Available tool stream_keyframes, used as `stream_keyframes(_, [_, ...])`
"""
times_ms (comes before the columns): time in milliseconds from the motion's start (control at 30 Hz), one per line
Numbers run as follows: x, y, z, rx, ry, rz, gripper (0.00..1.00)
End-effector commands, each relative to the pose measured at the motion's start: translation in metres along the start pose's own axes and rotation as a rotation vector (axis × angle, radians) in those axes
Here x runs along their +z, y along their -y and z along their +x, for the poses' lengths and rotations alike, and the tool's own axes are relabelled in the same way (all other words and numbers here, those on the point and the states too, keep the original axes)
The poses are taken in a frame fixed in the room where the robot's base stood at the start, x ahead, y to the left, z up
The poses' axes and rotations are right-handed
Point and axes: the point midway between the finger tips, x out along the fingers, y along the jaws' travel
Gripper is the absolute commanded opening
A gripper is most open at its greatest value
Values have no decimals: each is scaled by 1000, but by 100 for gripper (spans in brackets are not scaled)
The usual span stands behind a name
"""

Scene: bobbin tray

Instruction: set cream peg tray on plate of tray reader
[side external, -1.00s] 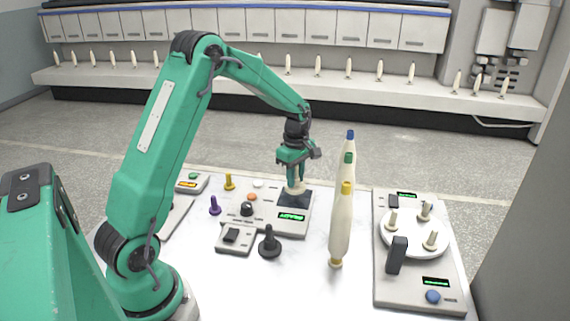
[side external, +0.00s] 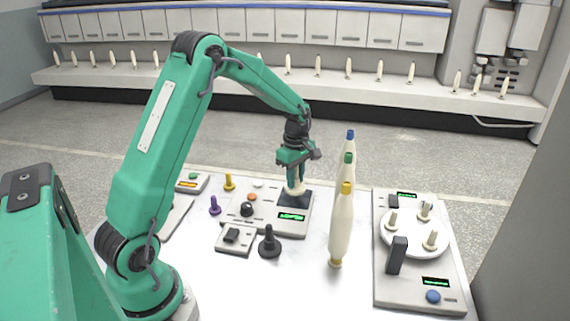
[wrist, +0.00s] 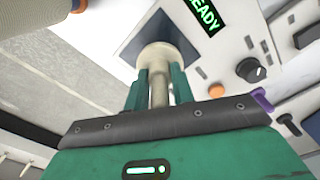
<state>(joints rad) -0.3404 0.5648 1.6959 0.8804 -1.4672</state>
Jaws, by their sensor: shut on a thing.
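The cream peg tray (side external: 297,188) is upright between the fingers of my gripper (side external: 296,178), over the dark square plate (side external: 294,204) of the tray reader (side external: 262,217). In the wrist view my gripper (wrist: 158,92) is shut on the stem of the cream peg tray (wrist: 159,90). Its round cream end (wrist: 163,55) shows against the dark plate (wrist: 134,50), whose far part is partly hidden. I cannot tell whether the tray touches the plate. The reader's green display (wrist: 205,10) reads READY.
Further right is a turntable unit (side external: 418,289) with cream pegs. The white table front is clear.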

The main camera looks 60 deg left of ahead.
Motion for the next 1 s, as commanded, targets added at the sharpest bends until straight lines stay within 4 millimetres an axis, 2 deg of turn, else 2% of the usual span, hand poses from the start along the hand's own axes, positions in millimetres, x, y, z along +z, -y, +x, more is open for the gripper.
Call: stream_keyframes(1000, [0,0,21,-1,0,0,2])
